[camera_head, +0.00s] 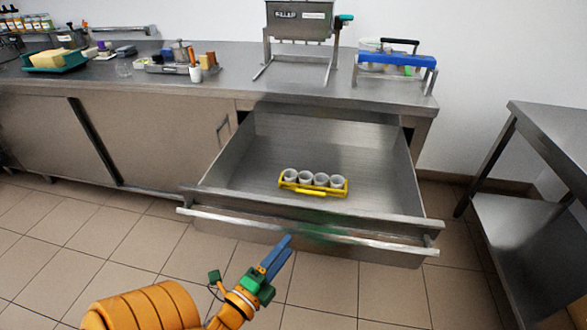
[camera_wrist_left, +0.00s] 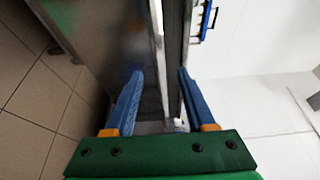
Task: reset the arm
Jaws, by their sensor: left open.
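My left arm (camera_head: 150,305) is orange and comes in from the lower left in the head view. Its green gripper with blue fingers (camera_head: 280,250) is in front of the pulled-out drawer (camera_head: 320,238), just below the handle bar (camera_head: 300,226). In the left wrist view the two blue fingers (camera_wrist_left: 158,100) are spread apart with nothing clearly held between them. A metal edge (camera_wrist_left: 172,60), which looks like part of the drawer front, runs up between and beyond the fingers. I cannot tell whether they touch it. My right gripper is not seen.
The open drawer holds a yellow rack (camera_head: 310,190) with several white cups. The steel counter (camera_head: 230,60) above carries trays, a steel stand and a blue-handled device (camera_head: 395,60). A steel table (camera_head: 555,140) stands at the right. Tiled floor (camera_head: 120,245) is free at the left.

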